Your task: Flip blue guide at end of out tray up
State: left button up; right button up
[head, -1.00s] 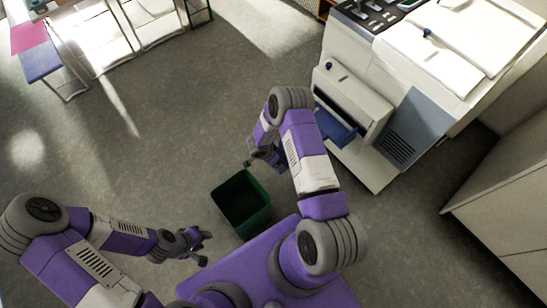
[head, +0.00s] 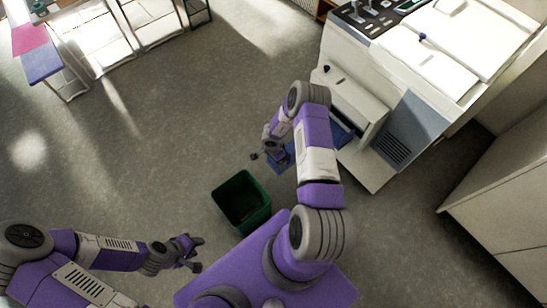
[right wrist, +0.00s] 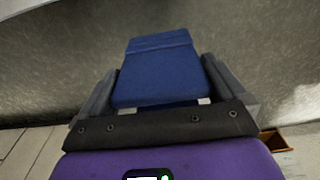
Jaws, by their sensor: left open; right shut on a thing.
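The blue guide (right wrist: 158,75) is a flat blue panel between the two fingers of my right gripper (right wrist: 158,90) in the right wrist view. The gripper is shut on it. In the head view, a blue piece of it (head: 281,160) shows beside my right gripper (head: 268,153), left of my right forearm. The blue out tray (head: 342,134) comes out of the white printer (head: 350,100), mostly hidden behind my forearm. The tilt of the guide and its joint to the tray cannot be told. My left gripper (head: 193,252) is open and empty over the floor at lower left.
A dark green bin (head: 242,203) stands on the floor close below my right gripper. A beige cabinet (head: 505,215) is at the right. A table with pink and blue sheets (head: 38,55) stands at far upper left. The floor between is clear.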

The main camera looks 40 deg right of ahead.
jog(key=shift+w+a, duration=0.1)
jog(key=o, duration=1.1)
jog(key=r, duration=0.2)
jog(key=r+p, duration=0.1)
jog(key=r, duration=0.2)
jog(key=r+p, duration=0.1)
jog(key=r, duration=0.1)
jog(key=shift+a+r, duration=0.25)
jog(key=shift+r, duration=0.1)
jog(key=s+a+r+n+y, duration=0.1)
jog(key=s+a+n, duration=0.3)
jog(key=a, duration=0.4)
jog(key=s+a+r+n+y, duration=0.2)
jog(key=s+a+r+n, duration=0.2)
jog(key=a, duration=0.4)
jog(key=s+a+r+n+y, duration=0.2)
jog(key=s+a+n, duration=0.3)
jog(key=a+n, duration=0.2)
jog(key=shift+s+a+r+t, duration=0.15)
jog(key=shift+s+a, duration=0.05)
jog(key=shift+a, duration=0.35)
jog(key=shift+s+a+r+t, duration=0.1)
jog(key=shift+s+a+t, duration=0.05)
jog(key=shift+a, duration=0.4)
